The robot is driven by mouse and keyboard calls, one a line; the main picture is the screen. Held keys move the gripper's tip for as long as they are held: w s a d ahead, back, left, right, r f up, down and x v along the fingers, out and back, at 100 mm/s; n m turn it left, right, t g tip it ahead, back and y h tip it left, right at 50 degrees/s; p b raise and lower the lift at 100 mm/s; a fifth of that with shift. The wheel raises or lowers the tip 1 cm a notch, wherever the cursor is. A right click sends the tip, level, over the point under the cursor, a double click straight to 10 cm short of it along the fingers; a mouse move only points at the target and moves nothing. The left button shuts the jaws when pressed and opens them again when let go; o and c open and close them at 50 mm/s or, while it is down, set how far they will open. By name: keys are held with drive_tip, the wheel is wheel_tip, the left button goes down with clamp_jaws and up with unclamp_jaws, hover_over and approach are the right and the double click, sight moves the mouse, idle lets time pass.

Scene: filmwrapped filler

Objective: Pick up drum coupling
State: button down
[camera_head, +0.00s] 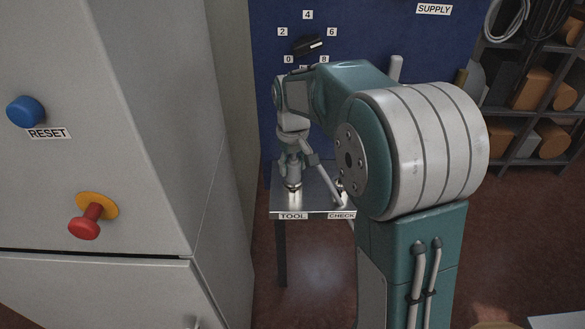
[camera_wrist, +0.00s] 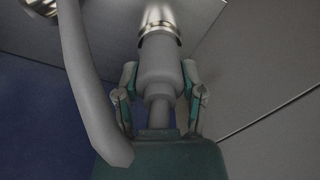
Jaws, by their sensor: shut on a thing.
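The drum coupling (camera_wrist: 158,68) appears to be the grey stepped cylinder between my fingers in the wrist view. My gripper (camera_wrist: 160,76) is shut on it, with one finger on each side. Its far end meets a shiny metal ring (camera_wrist: 160,30) at the table; I cannot tell whether it is seated in it or just above. In the head view my gripper (camera_head: 293,166) points down over the shiny metal piece (camera_head: 294,190) behind the TOOL label. The coupling is mostly hidden there by my gripper.
The small metal table (camera_head: 312,205) has TOOL and CHECK labels on its front edge. A second shiny fitting (camera_head: 340,190) stands near CHECK, partly hidden by my arm. A grey cabinet (camera_head: 100,150) with RESET is close at left. A blue panel (camera_head: 275,100) stands behind.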

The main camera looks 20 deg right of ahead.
sight(292, 157)
drive_tip(key=shift+r, duration=0.35)
wheel_tip(292, 157, up, 2)
drive_tip(key=shift+r, duration=0.25)
drive_tip(key=s+r, duration=0.9)
drive_tip(key=s, duration=0.5)
drive_tip(key=shift+r, duration=0.35)
